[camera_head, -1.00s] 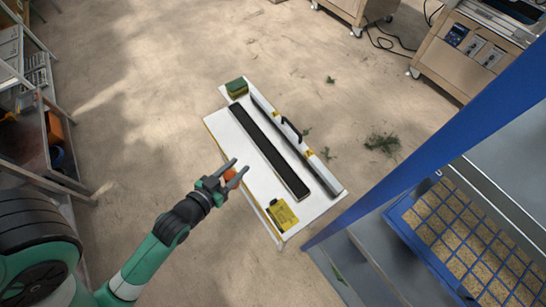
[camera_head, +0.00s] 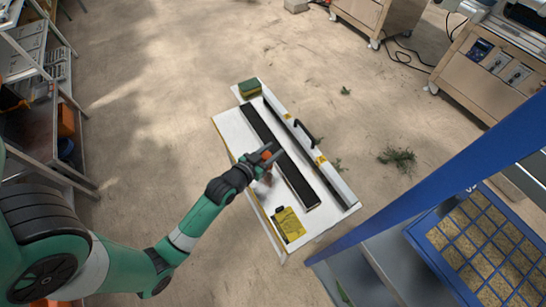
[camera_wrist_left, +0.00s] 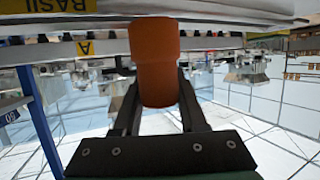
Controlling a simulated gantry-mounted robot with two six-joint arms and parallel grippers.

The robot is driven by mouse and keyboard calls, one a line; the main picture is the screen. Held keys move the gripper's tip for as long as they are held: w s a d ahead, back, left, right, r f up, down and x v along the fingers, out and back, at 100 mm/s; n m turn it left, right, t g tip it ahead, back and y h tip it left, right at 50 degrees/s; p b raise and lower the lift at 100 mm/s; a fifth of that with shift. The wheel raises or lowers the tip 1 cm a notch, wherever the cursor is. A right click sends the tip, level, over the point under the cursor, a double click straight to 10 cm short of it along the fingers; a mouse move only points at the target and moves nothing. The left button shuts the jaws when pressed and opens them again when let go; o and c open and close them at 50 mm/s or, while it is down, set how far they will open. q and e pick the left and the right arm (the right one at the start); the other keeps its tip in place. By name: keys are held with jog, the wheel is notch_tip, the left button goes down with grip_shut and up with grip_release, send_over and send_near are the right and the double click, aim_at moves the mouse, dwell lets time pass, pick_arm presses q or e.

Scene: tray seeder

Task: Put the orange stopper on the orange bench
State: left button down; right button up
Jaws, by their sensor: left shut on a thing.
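My left gripper (camera_head: 272,155) is shut on the orange stopper (camera_head: 266,155), of which only a small part shows between the fingers. They are over the white-topped bench (camera_head: 228,122), near the long black strip. In the left wrist view the orange stopper (camera_wrist_left: 155,62) is a smooth cylinder, wider at one end, held between the two dark fingers. No bench that is clearly orange shows in these frames. My right gripper is not in view.
A blue seed tray (camera_head: 422,238) is at lower right. Shelves with an orange box (camera_head: 66,118) stand left.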

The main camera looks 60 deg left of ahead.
pick_arm(q)
jog(key=f+b, duration=0.1)
jog(key=f, duration=0.1)
jog(key=f+b, duration=0.1)
jog(key=f, duration=0.1)
jog(key=shift+w+a+b, duration=0.2)
jog(key=shift+w+b, duration=0.1)
jog(key=shift+s+r, duration=0.1)
jog(key=shift+c, duration=2.3)
grip_release()
